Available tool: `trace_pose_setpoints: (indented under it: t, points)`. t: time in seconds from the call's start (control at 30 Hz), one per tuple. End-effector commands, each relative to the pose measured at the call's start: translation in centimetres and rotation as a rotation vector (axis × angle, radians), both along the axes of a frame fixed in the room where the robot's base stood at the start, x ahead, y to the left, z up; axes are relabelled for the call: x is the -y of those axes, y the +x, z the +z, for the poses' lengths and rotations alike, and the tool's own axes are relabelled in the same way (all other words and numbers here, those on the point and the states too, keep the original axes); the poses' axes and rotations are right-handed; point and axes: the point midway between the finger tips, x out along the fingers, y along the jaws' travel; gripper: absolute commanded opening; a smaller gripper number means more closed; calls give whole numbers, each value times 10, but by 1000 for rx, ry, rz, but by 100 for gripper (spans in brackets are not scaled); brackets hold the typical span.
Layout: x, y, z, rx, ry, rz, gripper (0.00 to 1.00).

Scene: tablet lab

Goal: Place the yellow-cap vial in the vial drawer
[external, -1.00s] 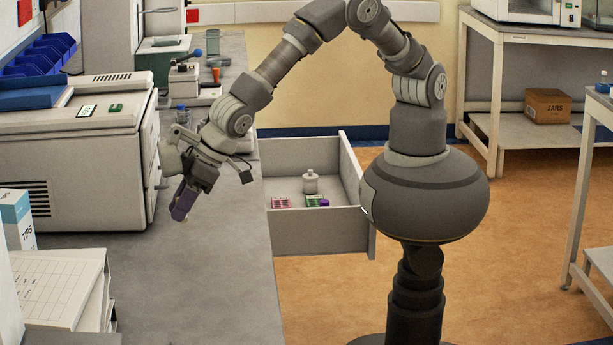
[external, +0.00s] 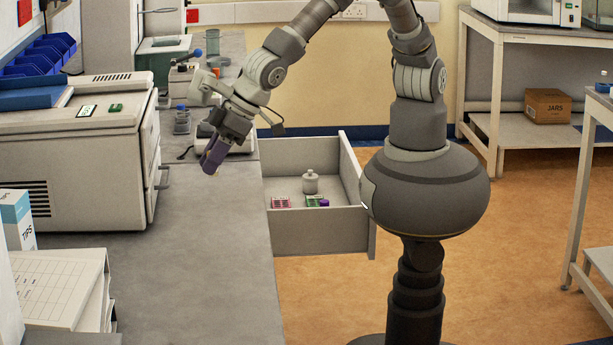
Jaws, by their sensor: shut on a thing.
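My gripper (external: 212,160), with purple fingers, points down over the grey bench, left of the drawer and above its floor level. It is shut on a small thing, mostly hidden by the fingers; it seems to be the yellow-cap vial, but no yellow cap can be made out. The open drawer (external: 318,232) juts out from the bench's right side. Inside it are a white bottle (external: 310,182), a pink rack or block (external: 281,202) and a green one (external: 313,201) with a purple item (external: 324,203) beside it.
A large white bench machine (external: 75,170) stands at the left. Small blue-topped bottles (external: 182,122) and instruments stand behind my gripper. A paper tray (external: 60,285) and a tips box (external: 16,218) are at the front left. The middle of the bench (external: 205,260) is clear.

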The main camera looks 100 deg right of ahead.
Motion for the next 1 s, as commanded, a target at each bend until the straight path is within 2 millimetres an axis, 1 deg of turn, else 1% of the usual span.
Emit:
trace_pose_setpoints:
  t: [0.03,0.17,0.37,0.4,0.47,0.57,0.67,0.7,0.77,0.8,0.87,0.9,0.97,1.0]
  points:
    - [0,0,13,3,4,1,0]
    - [0,0,36,2,3,-1,0]
    - [35,13,31,-2,-1,-86,0]
    - [46,17,30,-2,-2,-113,0]
    - [60,21,28,-1,-1,-147,0]
    - [92,29,25,-2,-1,-224,0]
    - [132,37,21,-1,-1,-320,0]
    - [152,40,20,-1,-2,-369,0]
    - [185,42,17,-2,-1,-450,0]
    - [209,43,16,-1,-1,-507,0]
    - [248,42,14,-2,-2,-605,0]
    - [275,40,13,-1,-1,-671,0]
    - [314,34,12,-2,-2,-771,0]
    - [339,28,11,-2,-1,-840,0]
